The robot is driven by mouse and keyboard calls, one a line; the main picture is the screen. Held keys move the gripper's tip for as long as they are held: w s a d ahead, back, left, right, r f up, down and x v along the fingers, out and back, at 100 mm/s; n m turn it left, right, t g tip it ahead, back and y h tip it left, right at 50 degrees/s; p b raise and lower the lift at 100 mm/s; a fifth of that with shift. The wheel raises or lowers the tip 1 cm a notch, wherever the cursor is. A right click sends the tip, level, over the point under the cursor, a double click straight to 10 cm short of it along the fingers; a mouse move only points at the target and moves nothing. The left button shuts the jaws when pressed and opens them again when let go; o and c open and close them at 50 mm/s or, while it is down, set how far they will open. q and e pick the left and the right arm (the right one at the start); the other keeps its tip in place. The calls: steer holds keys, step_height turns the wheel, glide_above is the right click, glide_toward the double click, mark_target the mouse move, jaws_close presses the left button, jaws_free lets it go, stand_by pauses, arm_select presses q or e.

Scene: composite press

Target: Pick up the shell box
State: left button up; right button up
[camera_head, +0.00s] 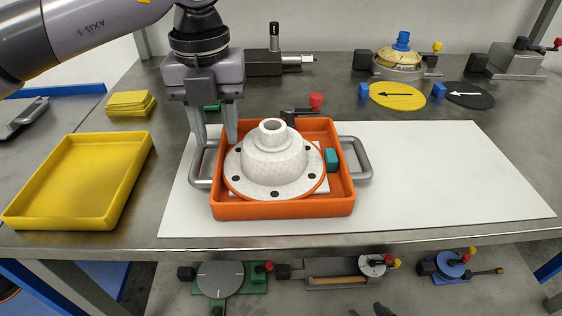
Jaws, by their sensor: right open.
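The shell box is an orange open tray (285,209) with a grey metal handle on its left (199,165) and one on its right (364,158). It stands on the white board. A white flanged shell (275,160) with a raised neck sits in it, with a small teal block (331,160) at its right. My left gripper (215,142) points down at the box's far left corner, by the left handle. Its fingers are apart, and I see nothing held between them. Whether they touch the handle or wall is unclear. My right gripper is not in view.
A yellow empty tray (79,222) and yellow plates (130,103) lie left. The white board (450,180) is clear right of the box. A red-knobbed clamp (315,102) stands close behind the box. Fixtures and arrow discs (397,95) line the back; more fixtures (220,279) lie below the front edge.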

mark_target(219, 152)
arm_select(q)
steer(key=f, duration=0.4)
steer(key=shift+w+a+f, duration=0.1)
steer(key=shift+w, duration=0.1)
jaws_close()
steer(key=shift+r, duration=0.6)
step_height(219, 152, up, 19)
steer(key=p, duration=0.2)
steer(key=shift+p, duration=0.45)
